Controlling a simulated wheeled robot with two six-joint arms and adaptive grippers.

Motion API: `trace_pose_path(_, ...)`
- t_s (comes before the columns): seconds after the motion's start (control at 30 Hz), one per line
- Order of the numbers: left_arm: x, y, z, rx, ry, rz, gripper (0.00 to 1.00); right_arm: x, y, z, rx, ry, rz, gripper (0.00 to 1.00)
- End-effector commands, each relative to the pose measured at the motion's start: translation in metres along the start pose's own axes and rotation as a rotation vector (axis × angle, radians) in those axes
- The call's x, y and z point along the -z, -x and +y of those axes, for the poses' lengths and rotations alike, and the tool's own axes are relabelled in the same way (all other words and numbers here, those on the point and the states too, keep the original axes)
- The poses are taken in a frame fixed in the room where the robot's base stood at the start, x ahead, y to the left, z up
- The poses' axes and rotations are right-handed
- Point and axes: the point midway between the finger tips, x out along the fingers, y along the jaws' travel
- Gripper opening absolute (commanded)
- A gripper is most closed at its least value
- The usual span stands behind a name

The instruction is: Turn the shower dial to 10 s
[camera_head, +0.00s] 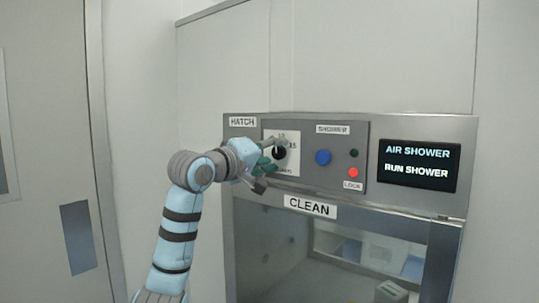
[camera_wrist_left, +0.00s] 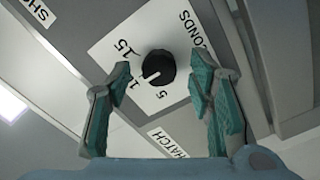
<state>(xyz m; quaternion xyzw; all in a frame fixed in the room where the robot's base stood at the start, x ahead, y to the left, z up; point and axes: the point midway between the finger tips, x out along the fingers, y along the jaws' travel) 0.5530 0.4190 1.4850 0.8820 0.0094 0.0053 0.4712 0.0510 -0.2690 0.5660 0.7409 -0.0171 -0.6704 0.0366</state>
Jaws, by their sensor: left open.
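The shower dial (camera_wrist_left: 158,64) is a black round knob on a white scale plate (camera_wrist_left: 101,50). The wrist view shows 15, a partly hidden number starting with 1, 5 and the word SECONDS. A small pale mark on the knob seems to face between the 5 and the partly hidden number. In the head view the dial (camera_head: 279,152) is partly covered by my left gripper (camera_head: 271,158). The left gripper is open, with its teal-padded fingers (camera_wrist_left: 160,82) on either side of the dial and gaps visible between them and the knob. My right gripper is out of view.
Right of the dial are a blue button (camera_head: 323,157), a dark green light (camera_head: 354,153) and a red light (camera_head: 353,173) above LOCK. A screen (camera_head: 418,166) reads AIR SHOWER, RUN SHOWER. A CLEAN label (camera_head: 310,207) sits above the glass hatch window (camera_head: 330,262).

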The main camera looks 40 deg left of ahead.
Motion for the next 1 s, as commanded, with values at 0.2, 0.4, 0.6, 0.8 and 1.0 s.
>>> trace_pose_path(0.2, 0.001, 0.025, -0.001, 0.003, -0.006, 0.004, 0.48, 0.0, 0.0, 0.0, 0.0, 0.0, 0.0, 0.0)
trace_pose_path(0.4, 0.003, 0.086, -0.003, 0.008, -0.011, 0.008, 0.48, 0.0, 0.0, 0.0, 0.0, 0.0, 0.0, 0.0)
trace_pose_path(0.6, 0.003, 0.113, -0.004, 0.006, -0.004, 0.009, 0.48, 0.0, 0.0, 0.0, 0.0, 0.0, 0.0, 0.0)
trace_pose_path(0.8, -0.001, 0.119, 0.0, 0.002, -0.002, -0.003, 0.48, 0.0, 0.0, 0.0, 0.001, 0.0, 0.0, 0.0)
trace_pose_path(1.0, -0.001, 0.12, 0.0, 0.0, 0.0, -0.003, 0.48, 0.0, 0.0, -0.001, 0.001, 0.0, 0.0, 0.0)
